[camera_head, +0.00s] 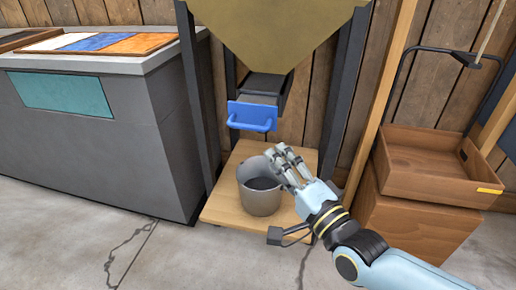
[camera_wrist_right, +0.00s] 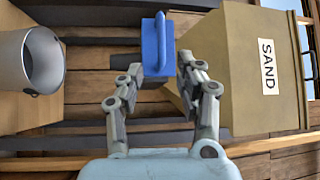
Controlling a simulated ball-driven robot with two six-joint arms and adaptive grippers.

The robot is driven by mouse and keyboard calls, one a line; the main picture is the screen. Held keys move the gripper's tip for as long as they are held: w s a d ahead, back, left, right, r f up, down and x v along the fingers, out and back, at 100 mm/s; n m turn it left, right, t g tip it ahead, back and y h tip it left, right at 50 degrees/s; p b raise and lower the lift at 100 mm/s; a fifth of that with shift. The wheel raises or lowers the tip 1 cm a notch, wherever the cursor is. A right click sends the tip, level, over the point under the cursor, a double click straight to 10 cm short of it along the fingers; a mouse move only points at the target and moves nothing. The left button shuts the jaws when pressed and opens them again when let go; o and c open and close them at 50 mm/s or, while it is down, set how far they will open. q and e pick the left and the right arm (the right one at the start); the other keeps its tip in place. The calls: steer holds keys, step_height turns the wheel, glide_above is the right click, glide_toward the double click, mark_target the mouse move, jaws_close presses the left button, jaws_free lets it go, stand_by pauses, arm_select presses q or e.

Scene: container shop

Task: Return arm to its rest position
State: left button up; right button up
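My right gripper (camera_head: 282,160) is in front of and beside the grey bucket's rim in the head view, with my right arm reaching in from the lower right. In the wrist view the two fingers of the right gripper (camera_wrist_right: 168,65) stand apart with nothing held between them. A blue gate with a handle (camera_head: 252,116) lies beyond the fingertips, and it also shows in the wrist view (camera_wrist_right: 153,42). In the head view the gripper is below the blue handle and apart from it. My left gripper is not in view.
The grey bucket (camera_head: 258,198) stands upright on a wooden board (camera_head: 222,208) under the hopper (camera_head: 275,32), labelled SAND in the wrist view. A grey counter (camera_head: 100,140) is at left. Wooden boxes (camera_head: 425,170) stand close to my arm at right. The front floor is clear.

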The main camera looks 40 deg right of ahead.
steer(key=s+f+n+g+p, duration=0.4)
steer(key=s+f, duration=0.4)
steer(key=f, duration=0.5)
steer(key=s+f+n+g+p, duration=0.2)
steer(key=s+f+n+g, duration=0.3)
steer(key=s+f, duration=0.6)
steer(key=s+f+n+g, duration=0.4)
steer(key=s+f+g, duration=0.1)
steer(key=s, duration=0.6)
steer(key=s+d+f+n+g, duration=0.1)
steer(key=s+f+n+g, duration=0.3)
steer(key=s, duration=0.7)
step_height(320, 180, down, 2)
steer(key=shift+s+f+n+g+p, duration=0.15)
steer(key=shift+n+g+p, duration=0.25)
steer(key=shift+g, duration=0.1)
